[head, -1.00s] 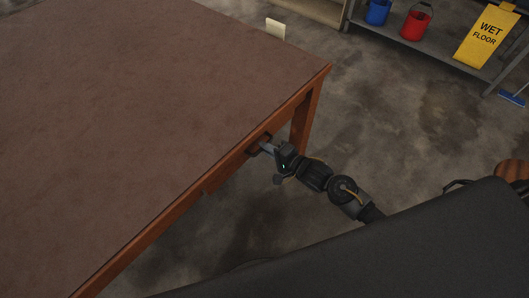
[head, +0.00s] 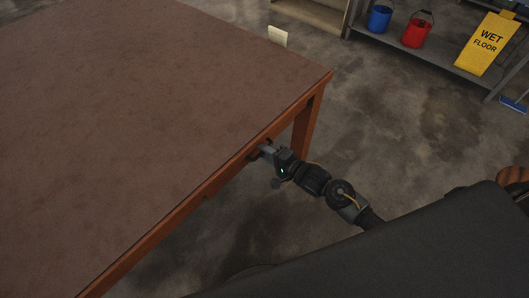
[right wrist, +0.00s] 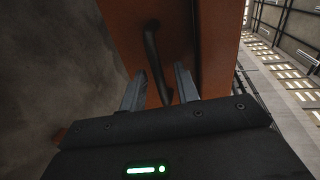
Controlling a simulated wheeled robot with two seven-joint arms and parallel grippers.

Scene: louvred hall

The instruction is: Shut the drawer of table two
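The table (head: 150,110) has a brown top and a reddish wooden rim, and fills the left of the head view. Its drawer front (right wrist: 125,35) shows orange-brown in the right wrist view, with a dark bar handle (right wrist: 153,55). In the head view the drawer is mostly hidden below the tabletop edge and no part clearly juts out. My right gripper (head: 263,151) is at the table's right-hand side. In the wrist view its fingers (right wrist: 160,84) stand apart on either side of the handle, not clamped on it. My left gripper is not in view.
A table leg (head: 305,125) stands just beyond my right gripper. A grey shelf with a blue bucket (head: 380,18), a red bucket (head: 416,33) and a yellow wet floor sign (head: 488,43) is at the back right. The concrete floor between is clear.

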